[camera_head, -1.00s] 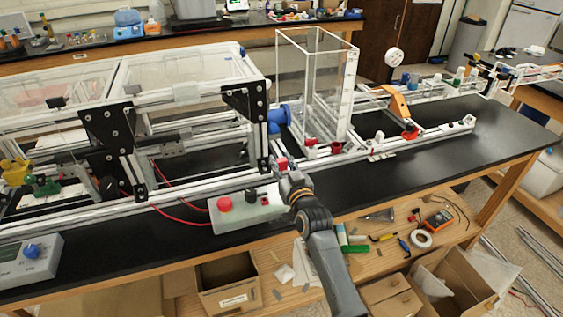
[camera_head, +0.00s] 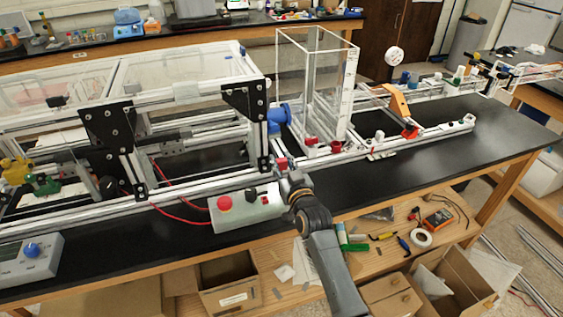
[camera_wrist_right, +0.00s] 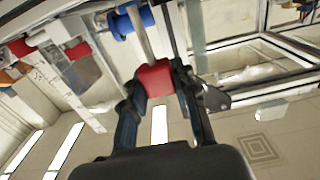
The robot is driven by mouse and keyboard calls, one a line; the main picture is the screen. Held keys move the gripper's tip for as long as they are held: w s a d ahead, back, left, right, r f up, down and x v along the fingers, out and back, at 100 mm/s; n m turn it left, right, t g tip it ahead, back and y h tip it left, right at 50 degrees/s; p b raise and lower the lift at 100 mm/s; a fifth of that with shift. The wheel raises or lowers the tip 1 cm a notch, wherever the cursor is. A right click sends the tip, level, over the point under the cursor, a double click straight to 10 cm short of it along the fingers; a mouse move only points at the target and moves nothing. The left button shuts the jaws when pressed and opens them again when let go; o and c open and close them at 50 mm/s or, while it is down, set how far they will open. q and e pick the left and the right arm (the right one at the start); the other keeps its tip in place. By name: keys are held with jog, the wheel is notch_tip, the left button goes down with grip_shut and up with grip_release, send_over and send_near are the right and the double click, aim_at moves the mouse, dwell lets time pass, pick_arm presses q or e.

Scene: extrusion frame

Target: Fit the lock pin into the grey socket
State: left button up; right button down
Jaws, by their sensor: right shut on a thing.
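A light grey shaft (camera_wrist_right: 139,32) runs up from this head, past a blue cylinder (camera_wrist_right: 124,27). The red head also shows in the head view (camera_head: 281,163), just right of a black bracket's lower end. I cannot make out the grey socket for certain, nor whether the shaft tip is in it. My left gripper is not in view.
The aluminium frame (camera_head: 190,200) fills the left of the black bench. The control box (camera_head: 245,208) with a red button lies close left of my right gripper. A clear tall box (camera_head: 310,90) and the blue cylinder (camera_head: 279,117) stand behind. The bench is clear at right (camera_head: 430,160).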

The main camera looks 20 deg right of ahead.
jog(key=shift+f+b, duration=0.75)
jog(key=shift+f, duration=0.35)
jog(key=c, duration=1)
grip_release()
jog(key=shift+o, duration=0.2)
jog(key=shift+s, duration=0.1)
jog(key=s, duration=1.2)
jog(key=shift+d, duration=0.2)
